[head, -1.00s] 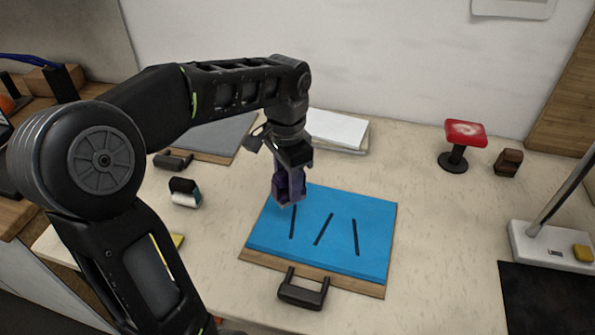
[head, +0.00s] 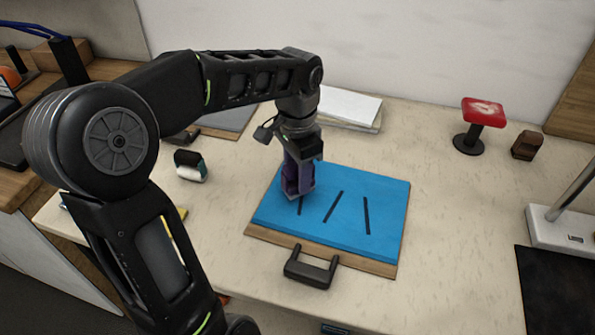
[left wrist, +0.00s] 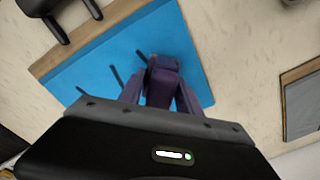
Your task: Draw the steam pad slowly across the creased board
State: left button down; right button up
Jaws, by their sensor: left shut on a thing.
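The creased board is a blue sheet (head: 345,232) on a wooden board (head: 385,266) with a black handle (head: 311,272) at its front edge. Several dark crease lines cross the blue; the middle one (head: 333,207) and right one (head: 367,215) show fully. My left gripper (head: 298,187) points down at the blue sheet's left part, over the far end of the left line. It is shut on a dark purple-grey block, apparently the steam pad (left wrist: 163,78), between its purple fingers. Whether the block touches the sheet is hard to tell. My right gripper is not in view.
A red-topped stand (head: 483,112) and brown block (head: 527,145) stand at the back right. A white paper stack (head: 345,106) lies behind. A dark-and-white item (head: 190,166) lies left of the board. A lamp base (head: 565,230) stands right. Table between is clear.

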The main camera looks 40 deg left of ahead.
pick_arm(q)
jog(key=shift+f+b, duration=0.4)
jog(key=shift+f, duration=0.45)
jog(key=shift+d, duration=0.2)
jog(key=shift+w+d, duration=0.3)
jog(key=shift+d, duration=0.65)
jog(key=shift+w+d, duration=0.3)
jog(key=shift+d, duration=0.65)
jog(key=shift+d, duration=0.1)
jog(key=shift+w+d, duration=0.3)
jog(key=shift+d, duration=0.7)
jog(key=shift+w+d, duration=0.25)
jog(key=shift+d, duration=0.7)
jog(key=shift+d, duration=0.1)
jog(key=shift+w+d, duration=0.3)
jog(key=shift+d, duration=0.65)
jog(key=shift+w+d, duration=0.3)
jog(key=shift+d, duration=0.65)
jog(key=shift+d, duration=0.2)
jog(key=shift+w+d+p, duration=0.25)
jog(key=shift+w+d, duration=0.05)
jog(key=shift+d, duration=0.65)
jog(key=shift+w+d+p, duration=0.2)
jog(key=shift+w+d, duration=0.1)
jog(key=shift+d, duration=0.6)
